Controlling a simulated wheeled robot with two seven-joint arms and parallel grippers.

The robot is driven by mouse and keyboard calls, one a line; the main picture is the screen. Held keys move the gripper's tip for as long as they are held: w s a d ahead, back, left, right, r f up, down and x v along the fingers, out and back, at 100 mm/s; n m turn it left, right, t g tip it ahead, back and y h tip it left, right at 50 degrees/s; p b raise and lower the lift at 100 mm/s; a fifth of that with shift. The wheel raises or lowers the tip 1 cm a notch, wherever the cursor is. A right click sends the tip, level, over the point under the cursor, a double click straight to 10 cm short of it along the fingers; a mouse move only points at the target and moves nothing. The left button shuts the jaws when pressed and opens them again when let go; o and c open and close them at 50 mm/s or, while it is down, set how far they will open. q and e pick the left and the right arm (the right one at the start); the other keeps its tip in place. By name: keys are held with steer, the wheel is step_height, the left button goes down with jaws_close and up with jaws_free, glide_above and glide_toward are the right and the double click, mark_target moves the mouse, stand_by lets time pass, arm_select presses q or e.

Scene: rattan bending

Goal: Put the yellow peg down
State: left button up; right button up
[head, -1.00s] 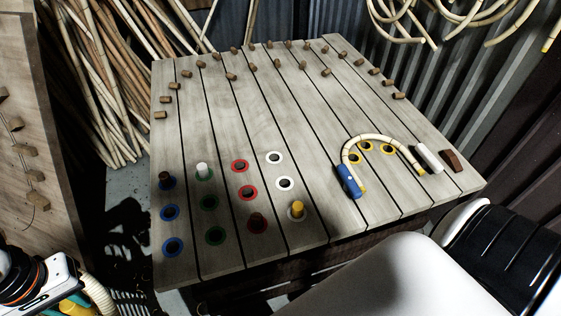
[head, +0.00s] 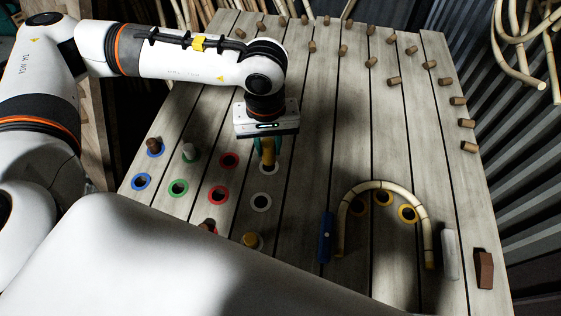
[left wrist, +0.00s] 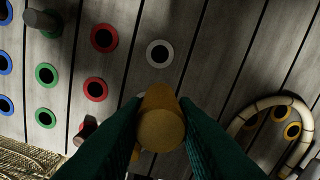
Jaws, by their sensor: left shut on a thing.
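My left gripper (head: 267,147) is shut on a yellow peg (head: 268,154), held upright over the board by the far white-ringed hole (head: 264,170). In the left wrist view the held peg (left wrist: 160,122) points away from the camera between the green fingers. There the far white-ringed hole (left wrist: 159,53) shows empty beyond it, and the peg partly hides the middle one (left wrist: 140,97). The middle white-ringed hole (head: 261,202) is empty. Another yellow peg (head: 252,240) stands at the near end of that row. The held peg's height above the board is unclear. My right gripper is out of view.
Blue (head: 141,182), green (head: 178,188) and red (head: 218,195) ringed holes lie to the left, some with pegs. A bent rattan piece (head: 384,185) lies on the right, between a blue block (head: 325,238) and a white block (head: 450,253). Several brown pegs stand at the back.

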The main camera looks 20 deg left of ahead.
arm_select(q)
steer(key=shift+w+d+f+n, duration=0.1)
steer(key=shift+w+d+n, duration=0.4)
steer(key=shift+n, duration=0.6)
steer(key=w+a+f+n, duration=0.1)
steer(key=f+n, duration=0.3)
steer(key=n, duration=0.5)
steer(key=w+a+f+n, duration=0.1)
steer(key=f+n, duration=0.3)
steer(key=n, duration=0.5)
steer(key=w+a+f+n, duration=0.1)
steer(key=f+n, duration=0.3)
steer(key=n, duration=0.5)
steer(key=shift+w+a+f+n, duration=0.1)
steer(key=shift+a+f+n, duration=0.15)
steer(key=shift+f+n, duration=0.1)
steer(key=shift+f, duration=0.15)
